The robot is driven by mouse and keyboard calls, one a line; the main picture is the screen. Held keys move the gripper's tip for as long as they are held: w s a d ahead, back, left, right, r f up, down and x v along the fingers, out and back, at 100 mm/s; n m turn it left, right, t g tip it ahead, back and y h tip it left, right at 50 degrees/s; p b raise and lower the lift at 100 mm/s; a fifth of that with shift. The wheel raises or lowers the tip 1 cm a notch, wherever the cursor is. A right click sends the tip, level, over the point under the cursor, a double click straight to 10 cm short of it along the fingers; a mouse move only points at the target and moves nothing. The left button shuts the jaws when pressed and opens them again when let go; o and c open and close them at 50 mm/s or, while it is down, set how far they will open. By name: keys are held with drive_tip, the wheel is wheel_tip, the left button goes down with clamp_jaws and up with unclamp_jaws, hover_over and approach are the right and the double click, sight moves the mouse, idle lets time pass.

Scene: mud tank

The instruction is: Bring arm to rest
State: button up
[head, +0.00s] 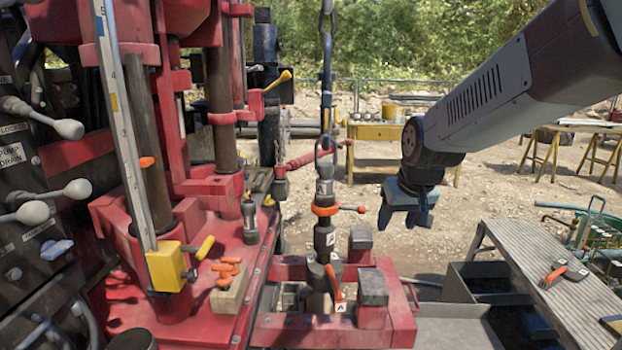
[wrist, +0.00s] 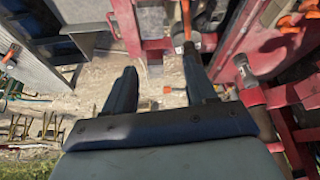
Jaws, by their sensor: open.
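My gripper (head: 421,217) hangs at the end of my arm in the right half of the head view, pointing down. It is up in the air, to the right of the vertical pipe tool (head: 324,232) with its orange collar. In the wrist view the two dark fingers of my gripper (wrist: 160,82) stand apart, with nothing between them but ground and red frame far below. My arm comes in from the upper right of the head view, bent at the wrist.
A red rig (head: 200,200) with levers fills the left. A red frame (head: 400,318) surrounds the pipe tool's foot. A grey bench (head: 540,262) with orange-handled tools stands at right. A yellow table (head: 375,131) stands behind. Open gravel lies between.

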drive_tip(key=s+d+r, duration=0.2)
drive_tip(key=s, duration=0.6)
drive_tip(key=s+d+r+m, duration=0.1)
drive_tip(key=s+d+r, duration=0.2)
drive_tip(key=s, duration=0.5)
drive_tip(key=shift+s+d+r+t+h, duration=0.15)
drive_tip(key=shift+s+t+h, duration=0.15)
drive_tip(key=shift+c, duration=0.5)
drive_tip(key=shift+c, duration=0.7)
